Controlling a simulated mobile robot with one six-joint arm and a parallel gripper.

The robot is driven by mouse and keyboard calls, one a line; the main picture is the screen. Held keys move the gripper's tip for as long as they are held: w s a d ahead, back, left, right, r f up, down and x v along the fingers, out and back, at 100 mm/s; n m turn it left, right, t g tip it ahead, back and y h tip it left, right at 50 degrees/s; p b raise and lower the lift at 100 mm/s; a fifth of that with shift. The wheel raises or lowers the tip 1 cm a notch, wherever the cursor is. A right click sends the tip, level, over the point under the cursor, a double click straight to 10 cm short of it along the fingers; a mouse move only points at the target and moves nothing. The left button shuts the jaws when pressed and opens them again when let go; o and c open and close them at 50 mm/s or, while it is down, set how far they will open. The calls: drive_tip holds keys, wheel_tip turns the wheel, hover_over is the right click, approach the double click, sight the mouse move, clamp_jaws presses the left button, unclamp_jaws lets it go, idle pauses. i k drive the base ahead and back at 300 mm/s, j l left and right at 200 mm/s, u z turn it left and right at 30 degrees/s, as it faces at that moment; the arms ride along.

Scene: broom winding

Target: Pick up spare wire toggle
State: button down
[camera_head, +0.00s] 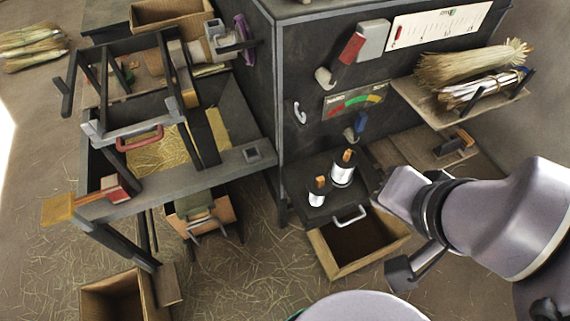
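Two white wire spools with orange-brown wooden tops stand upright on a dark shelf at the foot of the dark cabinet. The nearer, lower one (317,192) is on the left, and the other (343,168) is behind it to the right. I cannot tell which is the spare wire toggle. My gripper (386,196) reaches in from the right, just right of the spools and apart from them in the picture.
A pale handle (349,215) and an open wooden bin (367,264) sit below the spools. The dark cabinet (262,90) rises behind. A workbench frame (190,180) stands at left. A shelf of broom bundles (465,95) is upper right. Straw litters the floor.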

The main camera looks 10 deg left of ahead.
sight(347, 154)
drive_tip(key=u, duration=0.15)
drive_tip(key=i+j+u, duration=0.25)
drive_tip(key=i+j, duration=0.45)
drive_tip(key=j, duration=0.15)
